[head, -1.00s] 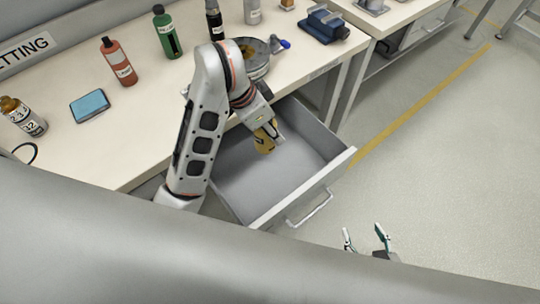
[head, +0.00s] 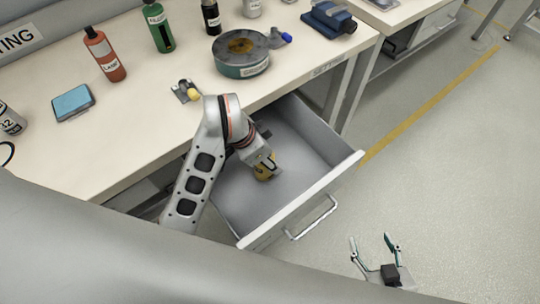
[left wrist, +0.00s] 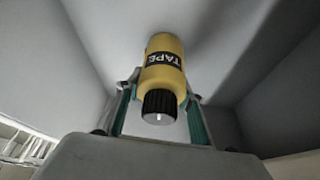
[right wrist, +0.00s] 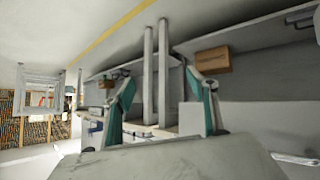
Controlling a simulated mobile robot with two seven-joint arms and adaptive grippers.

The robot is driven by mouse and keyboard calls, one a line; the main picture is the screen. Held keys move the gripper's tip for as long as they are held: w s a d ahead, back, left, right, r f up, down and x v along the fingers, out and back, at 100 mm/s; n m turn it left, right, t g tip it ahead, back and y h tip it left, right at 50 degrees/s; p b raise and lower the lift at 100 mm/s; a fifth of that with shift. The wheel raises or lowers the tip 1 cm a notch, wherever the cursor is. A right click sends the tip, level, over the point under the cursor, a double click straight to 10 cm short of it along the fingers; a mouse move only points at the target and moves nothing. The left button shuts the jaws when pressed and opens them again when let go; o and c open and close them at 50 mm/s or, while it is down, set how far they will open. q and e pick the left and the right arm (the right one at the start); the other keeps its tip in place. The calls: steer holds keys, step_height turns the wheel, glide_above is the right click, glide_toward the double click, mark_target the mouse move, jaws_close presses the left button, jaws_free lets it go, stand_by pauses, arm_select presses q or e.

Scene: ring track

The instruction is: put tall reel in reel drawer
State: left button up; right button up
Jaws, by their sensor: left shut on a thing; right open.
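The tall reel is yellow with a black TAPE label and a dark knurled end, seen in the left wrist view (left wrist: 165,62). In the head view the reel (head: 264,174) is inside the open grey reel drawer (head: 310,196), partly hidden by my gripper. My left gripper (head: 267,165) reaches down into the drawer and is shut on the reel. I cannot tell whether the reel touches the drawer floor. My right gripper (head: 371,241) is open and empty, above the floor to the right of the drawer front; its fingers also show in the right wrist view (right wrist: 165,95).
The drawer's right part is clear. Open floor lies to the right.

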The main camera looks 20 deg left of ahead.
arm_select(q)
steer(key=shift+r, duration=0.1)
steer(key=shift+f, duration=0.2)
steer(key=o, duration=1.2)
arm_select(e)
steer(key=shift+w, duration=0.3)
arm_select(q)
steer(key=shift+r, duration=0.1)
arm_select(e)
steer(key=shift+r, duration=0.15)
